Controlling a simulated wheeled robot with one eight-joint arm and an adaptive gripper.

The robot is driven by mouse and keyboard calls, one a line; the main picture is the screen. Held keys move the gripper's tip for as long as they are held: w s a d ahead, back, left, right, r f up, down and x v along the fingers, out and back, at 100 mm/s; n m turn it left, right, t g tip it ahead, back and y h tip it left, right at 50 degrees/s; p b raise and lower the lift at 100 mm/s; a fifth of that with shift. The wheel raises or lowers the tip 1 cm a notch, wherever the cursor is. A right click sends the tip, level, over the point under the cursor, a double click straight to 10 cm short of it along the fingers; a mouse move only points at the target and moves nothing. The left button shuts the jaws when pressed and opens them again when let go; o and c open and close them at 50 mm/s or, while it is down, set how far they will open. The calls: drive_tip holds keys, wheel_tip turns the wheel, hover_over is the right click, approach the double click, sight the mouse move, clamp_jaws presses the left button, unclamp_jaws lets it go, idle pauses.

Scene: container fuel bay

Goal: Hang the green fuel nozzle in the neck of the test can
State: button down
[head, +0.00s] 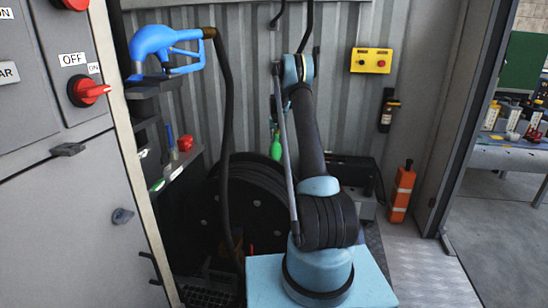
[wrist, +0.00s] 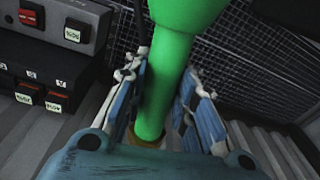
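In the wrist view a green tubular part, which I take as the green fuel nozzle (wrist: 168,75), runs between the two blue-and-grey fingers of my gripper (wrist: 167,100). It is wide at the top and narrower below, with a brownish ring at its lower end. The fingers lie close along both sides, and my gripper looks shut on it. In the head view a small green shape (head: 276,147) shows just left of my arm; I cannot tell whether it is the same nozzle. I cannot pick out the test can in either view.
A blue nozzle (head: 165,50) sits on a holder at the left. A dark hose reel (head: 245,205) stands behind my arm. A grey cabinet (head: 75,190) fills the left. A yellow switch box (head: 371,60) is on the wall. An orange upright object (head: 401,192) stands at the right.

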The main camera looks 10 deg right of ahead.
drive_tip(key=shift+r, duration=5.75)
